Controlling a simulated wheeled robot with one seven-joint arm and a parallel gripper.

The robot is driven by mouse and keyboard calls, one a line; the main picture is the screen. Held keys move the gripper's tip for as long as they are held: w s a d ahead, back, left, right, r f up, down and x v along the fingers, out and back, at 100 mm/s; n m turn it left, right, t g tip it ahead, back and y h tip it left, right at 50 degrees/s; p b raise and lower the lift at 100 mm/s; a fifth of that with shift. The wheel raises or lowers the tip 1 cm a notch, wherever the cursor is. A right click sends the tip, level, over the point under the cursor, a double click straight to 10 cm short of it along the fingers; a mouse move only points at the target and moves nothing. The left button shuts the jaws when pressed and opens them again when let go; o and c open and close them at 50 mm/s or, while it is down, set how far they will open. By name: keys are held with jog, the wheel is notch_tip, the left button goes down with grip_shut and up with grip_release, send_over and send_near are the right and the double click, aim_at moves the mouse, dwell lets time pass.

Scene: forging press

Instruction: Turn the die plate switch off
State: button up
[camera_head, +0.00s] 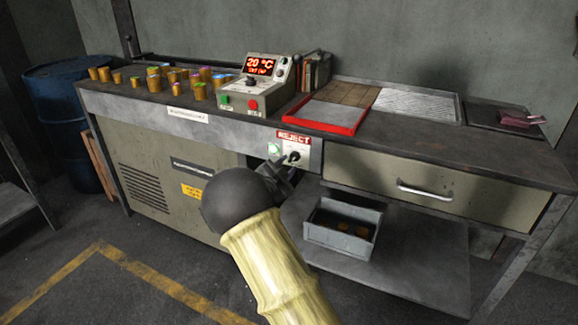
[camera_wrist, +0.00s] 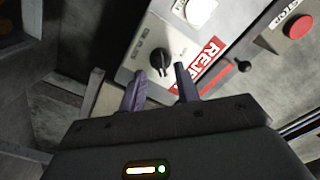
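A small light panel (camera_head: 303,151) on the bench front carries a black rotary knob (camera_head: 295,156) and a round green lamp (camera_head: 274,148). I take the knob to be the die plate switch; its lettering is too small to read. In the wrist view the knob (camera_wrist: 160,61) lies just beyond the fingertips, with the pale lit lamp (camera_wrist: 200,11) above right. My gripper (camera_wrist: 161,75) is open, with a finger on either side of the knob's line. I see no clear contact. In the head view my gripper (camera_head: 284,176) is partly hidden by my wrist.
A red REJECT label (camera_head: 293,137) sits above the knob, below a red-rimmed tray (camera_head: 325,124). A control box (camera_head: 258,86) with a 20 °C display and red stop button stands on the bench. A drawer (camera_head: 425,184) is right; a grey bin (camera_head: 344,227) sits below.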

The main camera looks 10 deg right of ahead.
aim_at(294, 158)
jog(key=shift+x, duration=1.2)
jog(key=shift+c, duration=0.2)
grip_shut()
